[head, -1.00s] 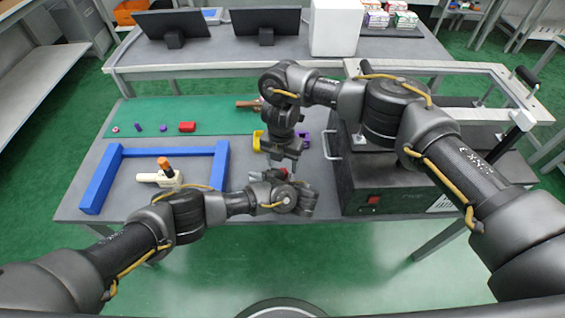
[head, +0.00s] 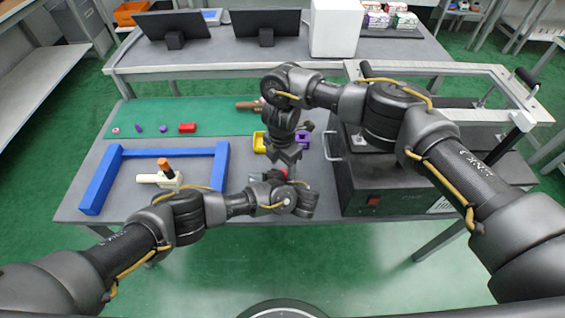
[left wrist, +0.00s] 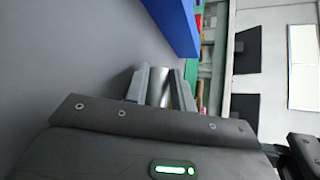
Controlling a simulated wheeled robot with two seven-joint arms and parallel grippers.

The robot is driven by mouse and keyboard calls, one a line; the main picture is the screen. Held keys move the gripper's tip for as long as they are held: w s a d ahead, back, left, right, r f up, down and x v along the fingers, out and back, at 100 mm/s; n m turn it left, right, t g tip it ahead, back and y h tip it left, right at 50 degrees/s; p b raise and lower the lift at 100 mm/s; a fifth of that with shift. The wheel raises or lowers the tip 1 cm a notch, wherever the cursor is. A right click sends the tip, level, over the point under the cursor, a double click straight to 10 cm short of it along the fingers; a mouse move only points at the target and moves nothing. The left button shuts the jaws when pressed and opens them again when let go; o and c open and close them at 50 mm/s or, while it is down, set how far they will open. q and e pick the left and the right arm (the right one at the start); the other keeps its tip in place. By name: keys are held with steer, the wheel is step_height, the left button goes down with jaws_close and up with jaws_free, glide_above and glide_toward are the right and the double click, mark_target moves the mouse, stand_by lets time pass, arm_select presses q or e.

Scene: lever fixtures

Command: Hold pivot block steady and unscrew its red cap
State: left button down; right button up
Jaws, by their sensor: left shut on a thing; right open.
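My left gripper (head: 272,178) is shut on a grey, metallic, rounded part, which I take to be the pivot block; it shows between the fingers in the left wrist view (left wrist: 160,86). In the head view the block is mostly hidden by the grippers. A bit of red, the cap (head: 284,171), shows above the left gripper. My right gripper (head: 286,165) points down from above, open, with its fingertips close around or beside the red cap; I cannot tell whether they touch it.
A green mat (head: 215,117) holds a red block (head: 187,128) and small purple parts. A black box (head: 400,185) stands right.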

steer(key=shift+f, duration=1.35)
steer(key=c, duration=1.2)
steer(key=n, duration=0.5)
steer(key=shift+r, duration=0.1)
steer(key=shift+c, duration=0.2)
steer(key=o, duration=1.2)
steer(key=shift+o, duration=0.2)
steer(key=shift+r, duration=0.1)
steer(key=shift+r, duration=1.4)
